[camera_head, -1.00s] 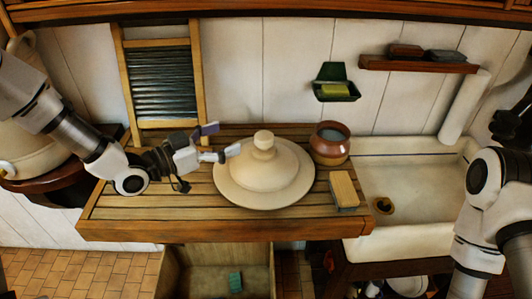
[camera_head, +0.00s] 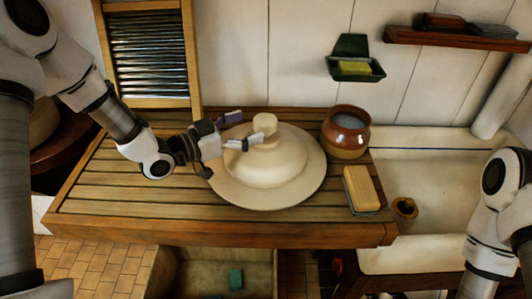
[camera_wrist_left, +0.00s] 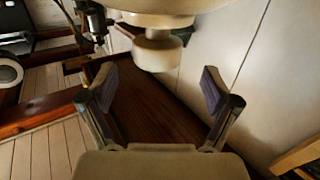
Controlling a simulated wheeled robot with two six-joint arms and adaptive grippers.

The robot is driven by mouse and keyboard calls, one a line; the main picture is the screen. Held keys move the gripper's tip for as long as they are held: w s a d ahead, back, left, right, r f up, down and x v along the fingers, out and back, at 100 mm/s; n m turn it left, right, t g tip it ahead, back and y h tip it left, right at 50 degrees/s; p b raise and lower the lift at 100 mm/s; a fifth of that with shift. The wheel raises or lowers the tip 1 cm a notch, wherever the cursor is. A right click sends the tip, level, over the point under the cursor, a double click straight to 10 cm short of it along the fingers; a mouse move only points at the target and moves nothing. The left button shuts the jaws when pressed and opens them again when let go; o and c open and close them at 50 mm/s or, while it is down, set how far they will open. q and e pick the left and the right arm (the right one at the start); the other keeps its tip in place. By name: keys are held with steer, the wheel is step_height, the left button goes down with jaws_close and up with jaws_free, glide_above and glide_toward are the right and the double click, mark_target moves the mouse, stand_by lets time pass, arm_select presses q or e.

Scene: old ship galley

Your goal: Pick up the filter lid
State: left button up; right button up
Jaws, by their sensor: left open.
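The filter lid (camera_head: 282,178) is a wide cream disc with a domed middle and a round knob (camera_head: 265,124) on top. It lies on the slatted wooden drainboard (camera_head: 130,210). My left gripper (camera_head: 240,130) is open and empty, just left of the knob, with its fingers pointing at it. In the left wrist view the knob (camera_wrist_left: 157,52) shows at the top centre, beyond the spread fingertips (camera_wrist_left: 158,84). The knob is apart from the fingers there. My right arm shows at the right edge, but its gripper is out of view.
A brown pot (camera_head: 345,134) stands right of the lid, near its rim. A wooden brush or block (camera_head: 361,190) lies in front of the pot. The white sink (camera_head: 440,180) is to the right. A washboard (camera_head: 152,60) leans behind the drainboard's left part. The drainboard's front left is clear.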

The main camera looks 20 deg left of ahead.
mark_target(265, 118)
arm_select(q)
steer(key=shift+w+d+r+p, duration=0.2)
steer(key=shift+w+d+p, duration=0.05)
steer(key=shift+d+p, duration=0.15)
steer(key=p+x, duration=0.2)
steer(key=x, duration=0.1)
steer(key=shift+w+d, duration=0.25)
steer(key=shift+d, duration=0.1)
steer(key=shift+w+d+f, duration=0.15)
steer(key=shift+w+f, duration=0.1)
steer(key=shift+w, duration=0.1)
steer(key=shift+s+r, duration=0.1)
steer(key=shift+s, duration=0.1)
steer(key=c, duration=1.2)
jaws_close()
steer(key=shift+w, duration=0.15)
steer(key=shift+r, duration=0.1)
